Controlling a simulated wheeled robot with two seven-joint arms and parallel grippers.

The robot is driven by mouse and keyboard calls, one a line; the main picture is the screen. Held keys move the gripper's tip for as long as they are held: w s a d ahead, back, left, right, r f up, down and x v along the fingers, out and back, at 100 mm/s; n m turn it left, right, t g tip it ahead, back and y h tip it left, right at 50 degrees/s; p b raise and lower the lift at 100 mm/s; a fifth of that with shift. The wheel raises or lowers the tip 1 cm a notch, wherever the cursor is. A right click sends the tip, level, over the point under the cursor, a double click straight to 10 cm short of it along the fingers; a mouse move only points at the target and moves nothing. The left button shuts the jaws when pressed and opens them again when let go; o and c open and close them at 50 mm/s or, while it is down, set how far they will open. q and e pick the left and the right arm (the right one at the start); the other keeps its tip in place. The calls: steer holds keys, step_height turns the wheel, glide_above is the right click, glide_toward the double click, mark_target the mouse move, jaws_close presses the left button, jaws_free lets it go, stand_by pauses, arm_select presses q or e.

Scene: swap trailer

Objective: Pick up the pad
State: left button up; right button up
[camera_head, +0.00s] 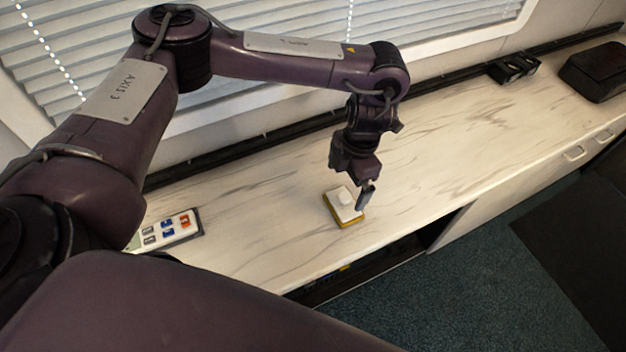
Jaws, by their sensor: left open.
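My left gripper (362,195) points down just above and at the right side of the pad. It is open, and one dark finger shows beside the pad's right edge. The other finger is hard to make out, and I cannot tell whether either touches the pad. My right gripper is not in view.
The pale marbled counter (270,225) is clear around the pad. A panel with coloured buttons (168,232) lies to the left, partly behind my arm. A black holder (513,69) and a dark case (597,72) stand at the far right. Window blinds (450,22) rise behind.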

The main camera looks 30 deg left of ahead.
mark_target(345, 195)
arm_select(q)
steer(key=f, duration=0.4)
steer(key=shift+s+d, duration=0.2)
steer(key=shift+d, duration=0.2)
steer(key=f, duration=0.2)
steer(key=shift+s+a+f+b, duration=0.2)
steer(key=shift+a+f+b, duration=0.05)
steer(key=shift+f+b, duration=0.1)
steer(key=shift+a+f, duration=0.1)
steer(key=shift+f, duration=0.35)
steer(key=c, duration=0.7)
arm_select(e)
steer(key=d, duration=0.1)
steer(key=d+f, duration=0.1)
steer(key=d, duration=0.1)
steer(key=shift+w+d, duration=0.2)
arm_select(q)
steer(key=shift+r, duration=0.15)
step_height(345, 195, up, 20)
steer(key=p, duration=0.3)
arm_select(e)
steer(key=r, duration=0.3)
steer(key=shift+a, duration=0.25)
